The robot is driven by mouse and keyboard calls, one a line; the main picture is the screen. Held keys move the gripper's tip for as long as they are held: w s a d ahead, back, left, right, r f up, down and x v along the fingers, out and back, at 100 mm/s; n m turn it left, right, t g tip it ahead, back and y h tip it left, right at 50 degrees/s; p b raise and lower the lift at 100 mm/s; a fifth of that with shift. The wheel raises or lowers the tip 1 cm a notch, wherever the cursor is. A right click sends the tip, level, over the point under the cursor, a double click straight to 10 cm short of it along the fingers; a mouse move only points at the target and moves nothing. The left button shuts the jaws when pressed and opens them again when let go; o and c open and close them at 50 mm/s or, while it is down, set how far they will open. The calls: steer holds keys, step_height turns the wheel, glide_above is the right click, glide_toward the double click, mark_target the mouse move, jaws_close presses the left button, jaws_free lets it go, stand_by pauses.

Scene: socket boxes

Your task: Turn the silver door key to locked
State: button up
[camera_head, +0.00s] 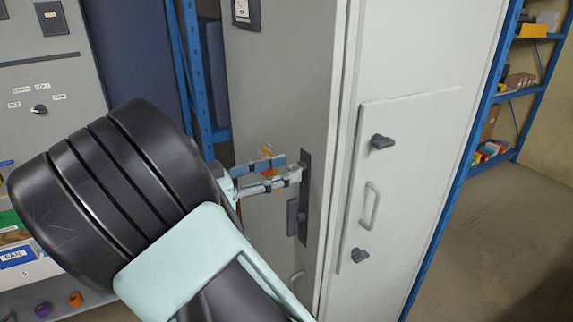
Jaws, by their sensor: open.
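My gripper (287,170) is open, with its two fingers reaching right to a dark lock plate (305,158) on the grey cabinet door (285,85). The fingertips are at the upper part of this plate, close to it or touching; I cannot tell which. The silver door key cannot be made out; the fingertips cover that part of the plate. I cannot see whether the key is between the fingers or how it is turned. A dark door handle (292,218) hangs on the plate below the fingers.
The cabinet's right side has two dark knobs (382,142) (360,255) and a grey pull handle (370,204). A panel with a rotary switch (39,109) stands at left. Blue shelving (515,92) stands at right, beside open floor (500,240).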

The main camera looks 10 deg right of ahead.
steer(key=shift+x, duration=0.8)
jaws_close()
